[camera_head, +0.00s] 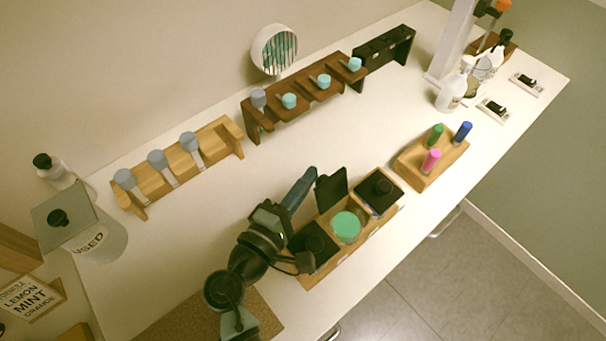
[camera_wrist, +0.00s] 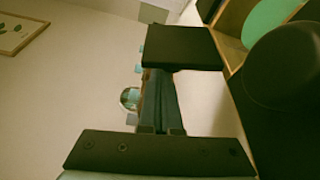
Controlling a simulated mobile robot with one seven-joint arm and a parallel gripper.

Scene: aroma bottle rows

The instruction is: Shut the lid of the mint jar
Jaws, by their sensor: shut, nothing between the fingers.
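The open jar with green contents (camera_head: 346,227) is the middle one in a wooden holder (camera_head: 372,241); I take it as the mint jar, as its label is not readable. Its black lid (camera_head: 331,187) stands raised at the jar's back edge. The lid also shows in the wrist view (camera_wrist: 183,47), with the green contents (camera_wrist: 272,17) to its right. My gripper (camera_head: 311,171) is shut and empty, just left of and behind the lid. In the wrist view the gripper (camera_wrist: 157,75) runs up to the lid, which hides its tips; I cannot tell if they touch.
Closed black-lidded jars stand left (camera_head: 314,245) and right (camera_head: 381,188) of the open one; a dark knob (camera_wrist: 290,65) looms close in the wrist view. A marker block (camera_head: 432,164) stands to the right. Bottle racks (camera_head: 180,165) line the back. The counter between is clear.

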